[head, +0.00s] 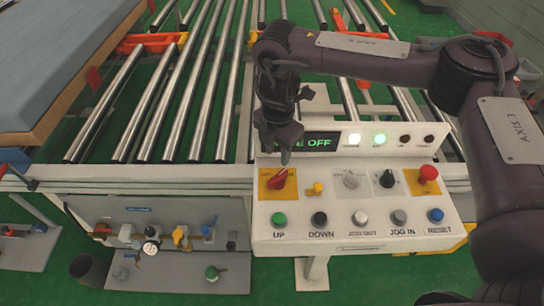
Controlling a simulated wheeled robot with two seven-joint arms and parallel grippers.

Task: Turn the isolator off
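The isolator is a red rotary handle (278,181) on a yellow plate at the left of the sloped control panel (360,241) in the head view. The handle lies tilted, its right end higher. My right gripper (285,155) points down just above the handle, very close to its upper right end. I cannot tell whether it touches. Its fingers show as one narrow tip, so I cannot tell whether they are apart. A display (320,143) behind it shows green text ending in "OFF"; its left part is hidden. My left gripper is not in view.
The panel also has a small yellow knob (317,188), two selectors, a red button (428,174) and a row of push buttons. Two lamps (354,139) are lit. A roller conveyor (180,100) lies behind; a blue mattress (60,45) is at the upper left.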

